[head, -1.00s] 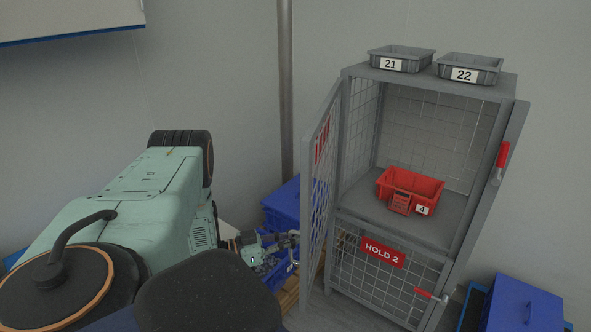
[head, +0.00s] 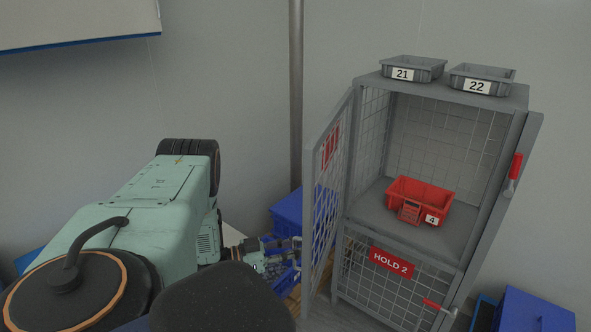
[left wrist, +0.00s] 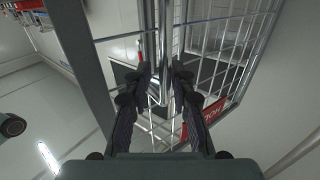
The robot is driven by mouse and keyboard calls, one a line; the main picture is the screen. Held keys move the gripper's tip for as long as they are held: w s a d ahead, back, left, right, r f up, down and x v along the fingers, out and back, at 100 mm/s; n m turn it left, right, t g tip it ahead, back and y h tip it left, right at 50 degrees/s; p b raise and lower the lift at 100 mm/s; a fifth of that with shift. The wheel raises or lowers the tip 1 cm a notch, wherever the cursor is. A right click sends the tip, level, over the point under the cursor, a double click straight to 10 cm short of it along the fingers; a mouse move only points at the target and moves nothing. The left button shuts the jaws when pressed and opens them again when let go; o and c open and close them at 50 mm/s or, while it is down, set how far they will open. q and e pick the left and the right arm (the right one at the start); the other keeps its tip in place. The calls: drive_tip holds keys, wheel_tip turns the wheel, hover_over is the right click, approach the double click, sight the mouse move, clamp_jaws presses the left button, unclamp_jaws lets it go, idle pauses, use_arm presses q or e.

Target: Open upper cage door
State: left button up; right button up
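The upper cage door (head: 328,180) is a grey mesh panel with a red sign, standing swung open to the left of the grey cage (head: 478,240). The upper compartment is open in front and holds a red bin marked 4 (head: 424,197). My left gripper (head: 297,247) is beside the door's lower left edge. In the left wrist view, my left gripper (left wrist: 162,73) has its two fingers apart, with a metal bar and mesh showing between and beyond them. Whether they touch the bar is unclear. My right gripper is not in view.
The lower door marked HOLD 2 (head: 387,277) is closed and has a red handle (head: 438,307). Another red handle (head: 515,170) is on the cage's right edge. Grey bins 21 (head: 414,68) and 22 (head: 482,80) stand on top. Blue crates (head: 290,215) stand behind the door.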

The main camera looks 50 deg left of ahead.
use_arm(q)
drive_tip(key=shift+o, duration=0.4)
drive_tip(key=shift+w+a, duration=0.15)
drive_tip(key=v, duration=0.8)
drive_tip(key=shift+r, duration=0.1)
drive_tip(key=shift+c, duration=0.3)
